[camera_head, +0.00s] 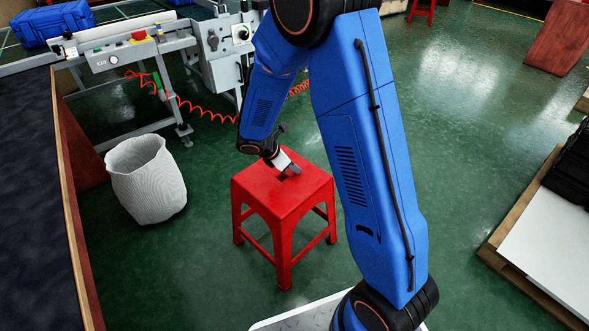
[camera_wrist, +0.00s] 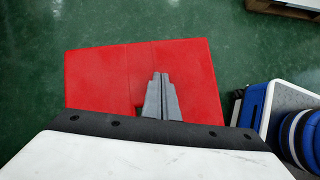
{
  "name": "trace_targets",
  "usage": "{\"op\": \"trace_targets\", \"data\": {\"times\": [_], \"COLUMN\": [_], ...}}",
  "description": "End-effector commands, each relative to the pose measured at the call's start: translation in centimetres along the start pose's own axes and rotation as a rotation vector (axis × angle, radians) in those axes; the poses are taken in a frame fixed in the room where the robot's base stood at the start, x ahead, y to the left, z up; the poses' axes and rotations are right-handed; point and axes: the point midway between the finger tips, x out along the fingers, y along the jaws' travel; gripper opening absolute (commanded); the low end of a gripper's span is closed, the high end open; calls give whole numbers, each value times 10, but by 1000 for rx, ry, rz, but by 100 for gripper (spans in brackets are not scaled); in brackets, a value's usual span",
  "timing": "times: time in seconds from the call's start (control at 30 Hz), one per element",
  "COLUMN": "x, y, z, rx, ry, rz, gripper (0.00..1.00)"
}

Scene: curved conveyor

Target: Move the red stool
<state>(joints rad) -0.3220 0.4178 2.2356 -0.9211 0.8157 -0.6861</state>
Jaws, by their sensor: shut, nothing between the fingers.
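The red stool (camera_head: 283,193) stands upright on the green floor in the middle of the head view. Its square seat has a small dark opening near the middle. My gripper (camera_head: 290,172) is at the seat, with its fingertips at or just over the opening. I cannot tell whether they touch the stool. In the wrist view the red seat (camera_wrist: 95,78) fills the middle, and my gripper's grey fingers (camera_wrist: 160,78) are together over it with nothing between them. The far legs of the stool are partly hidden.
A white ribbed bin (camera_head: 146,180) stands left of the stool. A dark-topped table (camera_head: 30,200) is at the left edge. The conveyor (camera_head: 120,48) is behind. A pallet with a white board (camera_head: 550,245) is at the right.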

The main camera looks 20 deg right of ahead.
Motion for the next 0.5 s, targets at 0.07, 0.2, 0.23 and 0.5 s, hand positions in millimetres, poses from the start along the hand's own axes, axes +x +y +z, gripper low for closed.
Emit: {"op": "trace_targets", "data": {"times": [0.07, 0.2, 0.23, 0.5], "x": [4, -7, -10, -22], "y": [-3, -4, -4, -6], "z": [-8, -23, -28, -46], "rx": [-5, -8, -9, -8], "ry": [7, 8, 8, 7], "rz": [-9, -8, -8, -11], "gripper": [0, 0, 0, 0]}}
